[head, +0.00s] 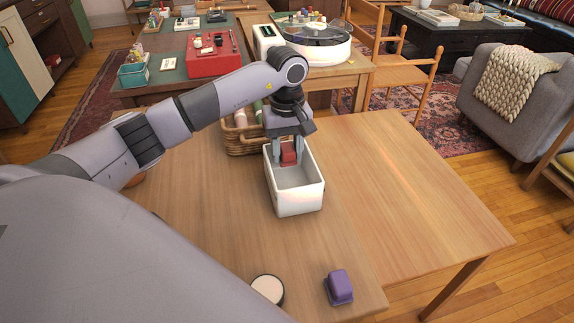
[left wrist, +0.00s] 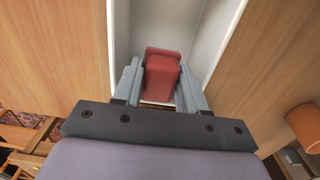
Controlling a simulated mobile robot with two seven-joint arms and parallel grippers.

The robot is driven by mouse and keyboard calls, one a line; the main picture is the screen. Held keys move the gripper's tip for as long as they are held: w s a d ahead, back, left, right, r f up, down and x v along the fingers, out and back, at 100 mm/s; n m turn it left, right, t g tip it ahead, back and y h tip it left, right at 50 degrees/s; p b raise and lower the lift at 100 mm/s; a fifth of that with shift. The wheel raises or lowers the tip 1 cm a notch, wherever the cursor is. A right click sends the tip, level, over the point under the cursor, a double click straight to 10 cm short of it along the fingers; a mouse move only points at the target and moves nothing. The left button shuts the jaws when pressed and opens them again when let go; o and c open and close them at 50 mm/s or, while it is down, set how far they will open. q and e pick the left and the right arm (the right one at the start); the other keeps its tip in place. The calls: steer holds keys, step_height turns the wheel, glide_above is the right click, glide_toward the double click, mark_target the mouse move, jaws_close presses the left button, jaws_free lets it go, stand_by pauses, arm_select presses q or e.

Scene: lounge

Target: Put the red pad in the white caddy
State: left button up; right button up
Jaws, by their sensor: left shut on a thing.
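The red pad (head: 289,154) is a small red block, held between the fingers of my left gripper (head: 288,150). In the left wrist view the red pad (left wrist: 162,75) sits between the two grey fingers of the gripper (left wrist: 160,88). The white caddy (head: 297,203) is an open, deep white box on the wooden table. My left gripper is over the far end of the caddy, with the pad at about its opening. I cannot tell whether the pad touches the caddy's wall or floor. My right gripper is not in view.
A wicker basket (head: 241,139) with rolled items stands just behind the caddy. A purple block (head: 339,287) and a round white-topped object (head: 268,288) lie near the table's front. The table's right part (head: 400,190) is clear.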

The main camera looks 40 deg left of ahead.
mark_target(287, 175)
arm_select(q)
steer(key=shift+f, duration=2.25)
steer(key=shift+f+b, duration=0.2)
steer(key=shift+b, duration=0.15)
steer(key=o, duration=0.7)
steer(key=shift+o, duration=0.2)
step_height(287, 175, up, 12)
steer(key=shift+r+p, duration=0.2)
steer(key=shift+p, duration=0.45)
